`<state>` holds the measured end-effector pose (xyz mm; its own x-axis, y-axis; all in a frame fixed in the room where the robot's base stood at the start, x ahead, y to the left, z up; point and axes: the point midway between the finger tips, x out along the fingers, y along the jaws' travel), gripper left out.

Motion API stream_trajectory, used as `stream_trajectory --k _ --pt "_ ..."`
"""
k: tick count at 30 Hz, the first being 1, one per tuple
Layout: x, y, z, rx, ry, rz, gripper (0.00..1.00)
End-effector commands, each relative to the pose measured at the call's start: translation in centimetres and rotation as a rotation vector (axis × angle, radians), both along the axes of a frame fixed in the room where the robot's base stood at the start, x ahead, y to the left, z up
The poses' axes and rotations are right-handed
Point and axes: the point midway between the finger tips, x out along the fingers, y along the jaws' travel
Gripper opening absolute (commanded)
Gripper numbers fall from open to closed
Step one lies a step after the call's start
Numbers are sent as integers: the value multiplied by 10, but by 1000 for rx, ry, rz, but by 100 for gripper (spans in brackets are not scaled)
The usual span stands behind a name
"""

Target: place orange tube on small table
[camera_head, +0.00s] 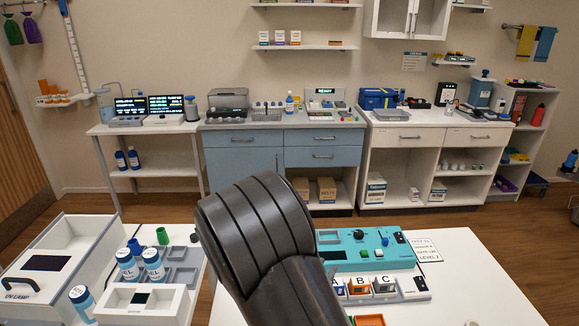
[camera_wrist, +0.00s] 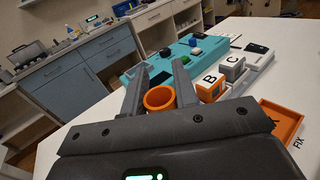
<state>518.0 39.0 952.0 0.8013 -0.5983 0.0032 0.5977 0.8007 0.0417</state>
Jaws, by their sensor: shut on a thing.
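The orange tube (camera_wrist: 159,98) shows in the wrist view as a round, open-topped ring between the two dark fingers. My gripper (camera_wrist: 160,82) is shut on it. Its lower part is hidden by the gripper body, so I cannot tell whether it touches the surface. In the head view my arm hides the gripper and the tube. A white table (camera_head: 480,290) stands at front right, and it also shows in the wrist view (camera_wrist: 285,50). Another white table (camera_head: 200,290) stands at front left. I cannot tell which one is the small table.
On the right table are a teal panel (camera_head: 380,255), blocks B (camera_wrist: 210,88) and C (camera_wrist: 232,68), and an orange tray (camera_wrist: 283,122). The left table holds a UV lamp box (camera_head: 60,255), blue-white bottles (camera_head: 153,264) and a green cup (camera_head: 162,235).

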Motion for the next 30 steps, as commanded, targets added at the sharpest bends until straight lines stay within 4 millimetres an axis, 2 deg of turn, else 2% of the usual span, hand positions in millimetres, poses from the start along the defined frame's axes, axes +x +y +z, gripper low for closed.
stream_trajectory --k 9,15,21,30 --pt "60 -22 0 0 -11 183 2" --pt "86 -35 -2 0 -4 287 2" --pt "96 -39 -4 -1 3 336 2" --pt "95 -44 -2 -1 3 317 2"
